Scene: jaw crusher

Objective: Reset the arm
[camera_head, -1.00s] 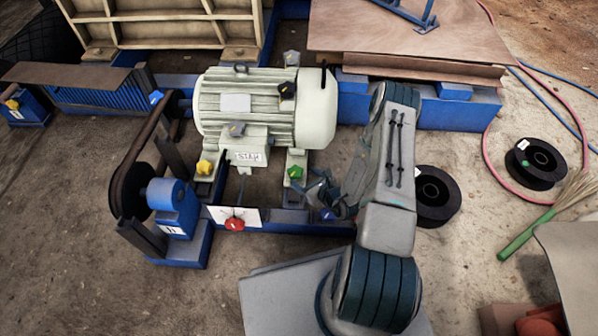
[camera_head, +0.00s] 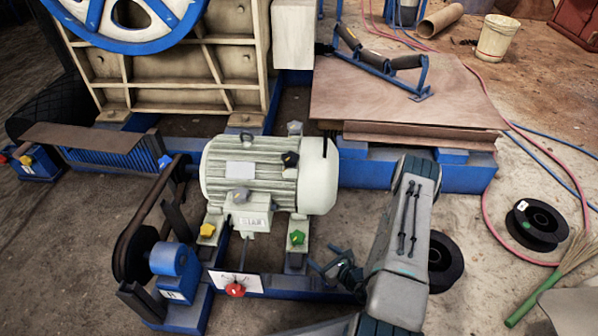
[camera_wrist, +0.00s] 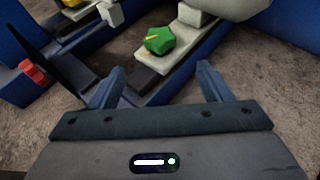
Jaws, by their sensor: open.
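My gripper (camera_wrist: 160,88) is open and empty in the wrist view, its two fingers spread apart. Ahead of it, a green star knob (camera_wrist: 158,41) sits on the motor's mounting rail, apart from the fingers. In the head view my arm comes up from the bottom right, and my gripper (camera_head: 342,268) shows small and partly hidden beside it, right of the green knob (camera_head: 297,237). The cream electric motor (camera_head: 262,178) stands on the blue frame. A red knob (camera_head: 235,290) on a white plate is at the frame's front; it also shows in the wrist view (camera_wrist: 33,72).
A yellow knob (camera_head: 207,230) is on the left rail. Black spools (camera_head: 537,224) and a broom (camera_head: 560,265) lie on the right floor. A brown sheet (camera_head: 400,100) lies behind. The left front floor is clear.

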